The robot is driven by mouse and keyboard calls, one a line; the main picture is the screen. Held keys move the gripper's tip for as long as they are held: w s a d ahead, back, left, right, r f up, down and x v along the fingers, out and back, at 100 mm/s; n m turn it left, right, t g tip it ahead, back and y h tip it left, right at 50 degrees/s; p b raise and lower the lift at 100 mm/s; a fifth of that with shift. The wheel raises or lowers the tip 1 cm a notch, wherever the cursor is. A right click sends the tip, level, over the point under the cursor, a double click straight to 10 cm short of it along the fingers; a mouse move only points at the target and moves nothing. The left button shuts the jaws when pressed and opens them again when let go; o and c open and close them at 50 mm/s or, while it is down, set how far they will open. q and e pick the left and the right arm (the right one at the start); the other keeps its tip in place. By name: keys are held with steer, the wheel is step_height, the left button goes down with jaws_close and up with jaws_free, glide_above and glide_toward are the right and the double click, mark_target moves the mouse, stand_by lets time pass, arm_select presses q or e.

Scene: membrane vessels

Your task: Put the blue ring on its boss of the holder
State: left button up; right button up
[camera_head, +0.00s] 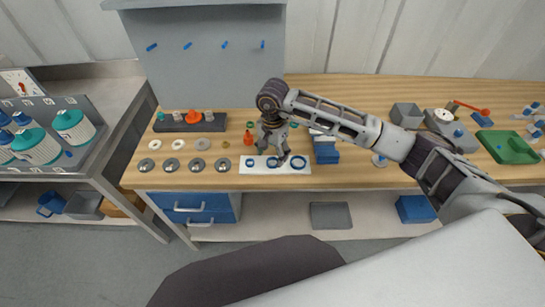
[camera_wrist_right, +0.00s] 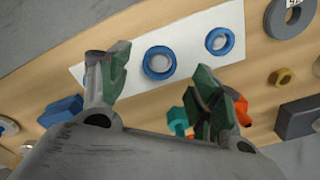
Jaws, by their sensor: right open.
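Several blue rings lie on a white sheet (camera_head: 279,169) near the table's front edge. In the head view a left ring (camera_head: 250,162), a middle ring and a right ring (camera_head: 298,162) show. I cannot tell for certain which piece is the holder; a dark grey bar (camera_head: 172,127) bears several small parts. My left gripper is not in view.
An orange part (camera_head: 248,138) stands close left of my right gripper, and a teal part (camera_wrist_right: 178,118) shows near its finger. A blue box (camera_head: 326,155) stands to its right. Several grey discs (camera_head: 172,164) lie left of the sheet. A green tray (camera_head: 510,148) is far right.

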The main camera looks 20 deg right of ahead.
step_height(320, 180, up, 9)
stand_by(0.5)
stand_by(0.9)
